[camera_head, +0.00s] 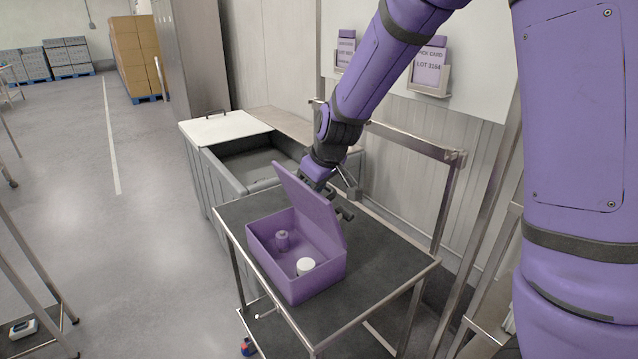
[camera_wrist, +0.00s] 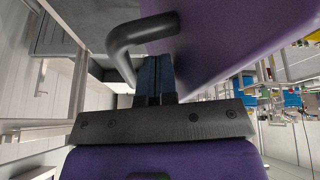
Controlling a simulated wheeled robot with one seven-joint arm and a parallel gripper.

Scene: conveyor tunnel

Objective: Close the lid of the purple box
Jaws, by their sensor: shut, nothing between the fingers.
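The purple box (camera_head: 272,262) sits on a dark-topped cart in the head view. Its lid (camera_head: 311,205) stands open, raised steeply along the box's right side. Inside the box are a small purple knobbed item (camera_head: 283,240) and a white round-topped item (camera_head: 305,266). My gripper (camera_head: 338,203) is behind the lid, on its outer side, and partly hidden by it. In the wrist view, my shut, empty fingers (camera_wrist: 155,78) are close to the purple lid (camera_wrist: 230,40). I cannot tell whether they touch it. A grey bent bar (camera_wrist: 128,50) crosses near the fingertips.
The cart (camera_head: 385,268) has a metal frame and rail at its right. A grey bin (camera_head: 215,177) with a partly open top stands behind it. A wall with card holders (camera_head: 429,80) is at the right. Open floor (camera_head: 145,235) lies left.

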